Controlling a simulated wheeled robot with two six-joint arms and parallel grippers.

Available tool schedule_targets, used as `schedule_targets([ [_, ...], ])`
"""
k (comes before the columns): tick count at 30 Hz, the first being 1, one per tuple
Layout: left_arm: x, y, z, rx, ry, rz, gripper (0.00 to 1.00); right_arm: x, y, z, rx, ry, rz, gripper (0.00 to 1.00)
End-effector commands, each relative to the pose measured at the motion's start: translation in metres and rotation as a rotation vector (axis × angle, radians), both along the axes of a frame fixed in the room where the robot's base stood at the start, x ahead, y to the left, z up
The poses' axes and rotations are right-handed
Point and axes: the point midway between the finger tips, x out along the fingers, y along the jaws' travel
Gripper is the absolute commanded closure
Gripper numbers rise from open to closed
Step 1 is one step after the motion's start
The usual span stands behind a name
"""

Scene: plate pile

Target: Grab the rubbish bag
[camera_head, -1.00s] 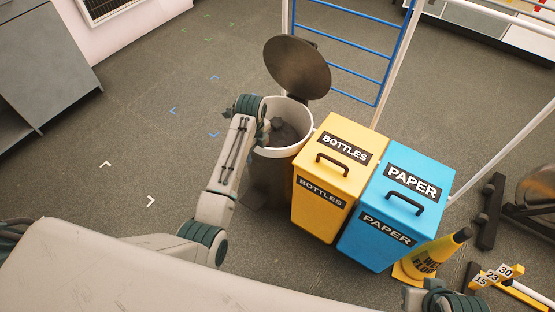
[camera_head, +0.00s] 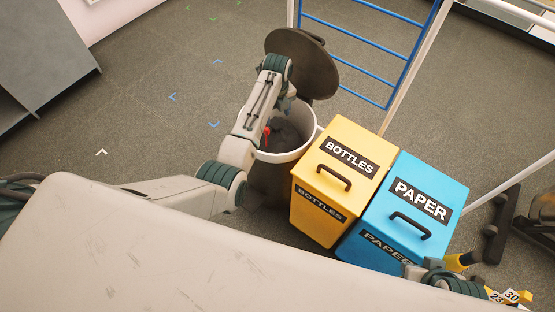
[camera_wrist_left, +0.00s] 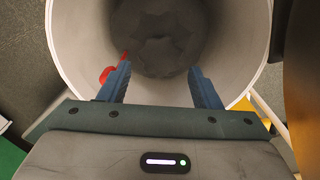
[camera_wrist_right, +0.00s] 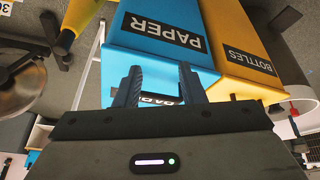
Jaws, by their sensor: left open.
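The rubbish bag (camera_head: 289,129) is a dark grey shape inside the round bin (camera_head: 309,145), which has a white rim. A small red piece, perhaps the bag's tie, shows by the bin's inner wall. The bag also shows deep in the bin in the left wrist view (camera_wrist_left: 160,45), with the red piece beside my left finger. My left gripper (camera_wrist_left: 160,77) is open over the bin's mouth, pointing into it, with nothing between its fingers. My right gripper (camera_wrist_right: 159,85) is open and empty, facing the blue paper bin. The bag's lower part is hidden.
The bin's dark round lid (camera_head: 318,70) stands open behind it. A yellow bottles bin (camera_head: 341,173) and a blue paper bin (camera_head: 440,190) stand close on the right. A blue ladder frame (camera_head: 365,45) is behind. Floor to the left is clear.

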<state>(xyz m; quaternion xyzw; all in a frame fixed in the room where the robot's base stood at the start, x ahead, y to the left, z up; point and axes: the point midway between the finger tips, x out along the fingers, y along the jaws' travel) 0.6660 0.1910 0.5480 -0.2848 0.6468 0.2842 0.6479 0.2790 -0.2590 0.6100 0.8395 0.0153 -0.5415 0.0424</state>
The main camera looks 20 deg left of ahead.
Motion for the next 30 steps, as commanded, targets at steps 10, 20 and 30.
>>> schedule_targets([
  [10, 0.0, 0.001, -0.039, 0.001, 0.002, 0.001, 0.43, 0.006, 0.007, -0.011, 0.033, -0.06, 0.004, 0.64],
  [20, 0.0, 0.001, -0.066, 0.0, -0.001, 0.001, 0.43, 0.012, 0.013, -0.015, 0.065, -0.12, 0.007, 0.64],
  [30, 0.0, 0.001, -0.065, 0.0, -0.001, 0.001, 0.8, 0.012, 0.013, -0.015, 0.065, -0.119, 0.007, 0.64],
])
